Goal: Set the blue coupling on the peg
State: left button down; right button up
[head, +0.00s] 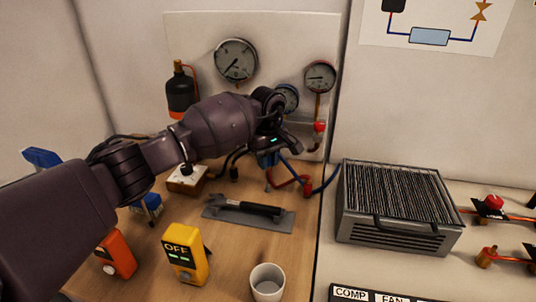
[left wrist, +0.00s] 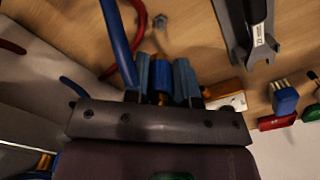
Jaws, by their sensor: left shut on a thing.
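My left gripper (head: 268,160) is shut on the blue coupling, above the back of the wooden bench and in front of the gauge panel. In the left wrist view, the blue coupling (left wrist: 162,72), with brass-coloured parts, sits between the two fingers of my left gripper (left wrist: 165,78). In the head view the gripper largely hides it. A small grey metal piece (left wrist: 159,21) stands on the wood beyond the fingertips, apart from the coupling. It may be the peg, but I cannot tell for sure. My right gripper is not in view.
A blue hose (left wrist: 116,42) and a red hose (head: 291,185) lie close to the gripper. A dark-handled tool (head: 248,207) lies on a grey mat. A wooden knob box (head: 186,180), yellow meter (head: 186,254), cup (head: 267,284) and finned unit (head: 395,205) stand around.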

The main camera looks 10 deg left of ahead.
pick_arm(q)
jog(key=shift+s+r, duration=0.1)
jog(key=shift+s, duration=0.1)
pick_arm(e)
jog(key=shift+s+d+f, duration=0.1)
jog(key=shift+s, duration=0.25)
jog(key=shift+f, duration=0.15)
pick_arm(q)
jog(key=shift+f+b, duration=0.65)
jog(key=shift+f, duration=0.85)
jog(key=shift+w+f+b, duration=0.1)
jog(key=shift+f+b, duration=0.3)
jog(key=shift+f, duration=0.75)
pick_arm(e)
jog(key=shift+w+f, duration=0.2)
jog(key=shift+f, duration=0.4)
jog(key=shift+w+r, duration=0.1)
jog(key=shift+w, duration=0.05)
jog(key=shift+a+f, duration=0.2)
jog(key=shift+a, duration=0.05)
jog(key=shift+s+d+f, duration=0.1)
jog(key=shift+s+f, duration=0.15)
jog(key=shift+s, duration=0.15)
pick_arm(q)
jog(key=shift+f+b, duration=0.3)
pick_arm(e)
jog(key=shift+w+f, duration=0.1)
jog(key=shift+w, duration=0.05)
